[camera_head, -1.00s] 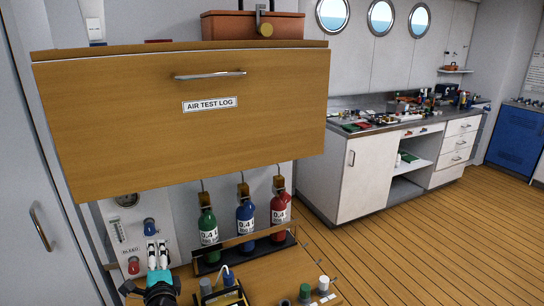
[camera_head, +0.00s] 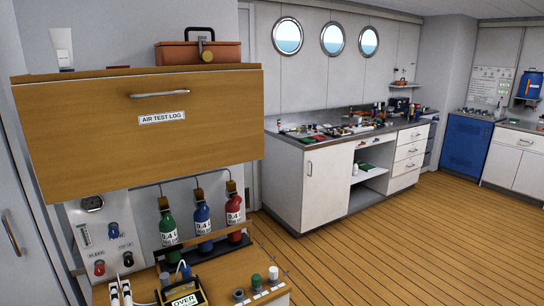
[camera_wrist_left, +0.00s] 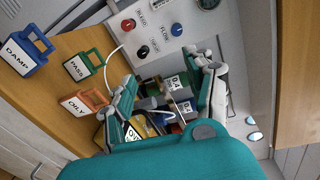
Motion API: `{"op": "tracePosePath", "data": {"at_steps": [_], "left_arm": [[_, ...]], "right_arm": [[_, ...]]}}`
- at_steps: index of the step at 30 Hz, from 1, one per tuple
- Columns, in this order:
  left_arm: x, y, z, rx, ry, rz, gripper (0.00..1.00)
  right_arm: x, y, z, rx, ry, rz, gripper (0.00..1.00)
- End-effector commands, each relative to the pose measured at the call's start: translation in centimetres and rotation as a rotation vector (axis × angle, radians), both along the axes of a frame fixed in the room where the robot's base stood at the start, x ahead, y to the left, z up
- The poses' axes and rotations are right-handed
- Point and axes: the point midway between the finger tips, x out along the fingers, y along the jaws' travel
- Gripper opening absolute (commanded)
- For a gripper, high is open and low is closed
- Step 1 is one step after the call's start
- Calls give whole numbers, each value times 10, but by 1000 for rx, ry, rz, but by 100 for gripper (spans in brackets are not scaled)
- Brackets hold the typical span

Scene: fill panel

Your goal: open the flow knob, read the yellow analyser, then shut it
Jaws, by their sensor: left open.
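The blue flow knob (camera_head: 113,230) is on the white panel at the left, and in the left wrist view it sits beside the FLOW label (camera_wrist_left: 177,29). The yellow analyser (camera_head: 198,298) stands at the bottom edge of the head view; its display appears to read OVER. In the left wrist view the analyser (camera_wrist_left: 137,130) is partly hidden behind a finger. My left gripper (camera_head: 120,293) is at the lower left, below the knobs and left of the analyser. Its fingers (camera_wrist_left: 170,92) are spread, apart from the flow knob, with nothing seen held. My right gripper is not in view.
A red knob (camera_head: 99,267) and a black knob (camera_head: 128,259) are near the flow knob. Green (camera_head: 167,228), blue (camera_head: 203,223) and red (camera_head: 233,209) bottles stand in a rack. The AIR TEST LOG cabinet (camera_head: 90,115) overhangs them.

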Motion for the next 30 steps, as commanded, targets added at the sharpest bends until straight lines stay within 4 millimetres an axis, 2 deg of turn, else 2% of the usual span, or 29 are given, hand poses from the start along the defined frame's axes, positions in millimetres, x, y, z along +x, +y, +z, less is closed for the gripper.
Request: {"op": "tracePosePath", "data": {"at_steps": [8, 14, 21, 30], "left_arm": [[-43, -9, -37, -272, 21, 60, 55], [-97, -30, -76, -581, 73, 143, 55], [-180, -75, -116, -977, 196, 292, 55], [-262, -125, -130, -1275, 359, 456, 55]], "right_arm": [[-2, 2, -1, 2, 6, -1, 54], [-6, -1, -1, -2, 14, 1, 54], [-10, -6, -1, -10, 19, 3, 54], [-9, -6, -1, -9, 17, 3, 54]]}}
